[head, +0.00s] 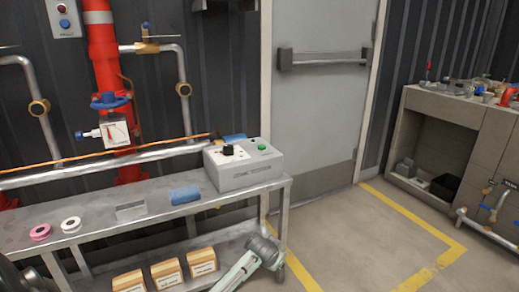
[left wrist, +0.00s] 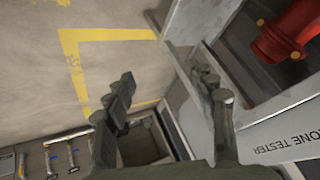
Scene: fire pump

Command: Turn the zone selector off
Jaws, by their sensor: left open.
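The zone tester (head: 245,174) is a grey box on the right end of the metal bench. On its top face are a black knob (head: 229,150), which looks like the zone selector, and a green button (head: 262,147). The knob's exact pointing direction is too small to tell. My left gripper (left wrist: 166,84) is open and empty in the left wrist view. The box's label side (left wrist: 285,140) shows upside down beside its right finger, and the knob is out of that view. In the head view my dark gripper (head: 264,246) appears low, before the bench end. The right gripper is not in view.
The bench (head: 100,213) holds a blue roll (head: 185,195) and two tape rolls. Boxes (head: 165,272) sit on its lower shelf. A red pipe (head: 103,50) with a gauge rises behind.

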